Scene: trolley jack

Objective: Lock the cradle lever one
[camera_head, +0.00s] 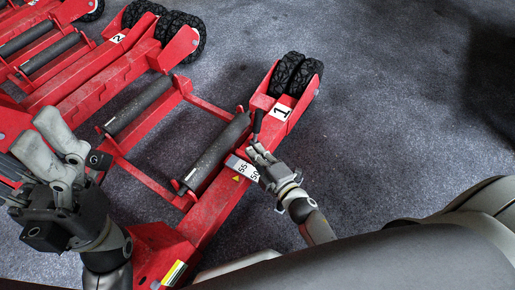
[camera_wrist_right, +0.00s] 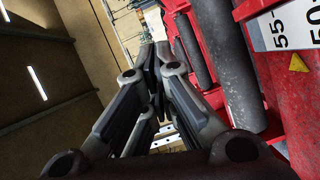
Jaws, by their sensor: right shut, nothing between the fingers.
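The red cradle marked 1 (camera_head: 281,111) runs across the middle of the head view, with two dark rollers. A short black lever (camera_head: 258,121) stands up beside the number plate. My right gripper (camera_head: 256,150) is shut and empty just below that lever, over the red beam; I cannot tell whether they touch. In the wrist view its fingers (camera_wrist_right: 155,65) are together, and the lever cannot be made out there.
A similar red cradle marked 2 (camera_head: 118,38) stands at the upper left. Black wheels (camera_head: 296,73) sit at the far end of cradle 1. A white scale plate (camera_head: 242,168) is beside my right gripper. The grey floor at the right is clear.

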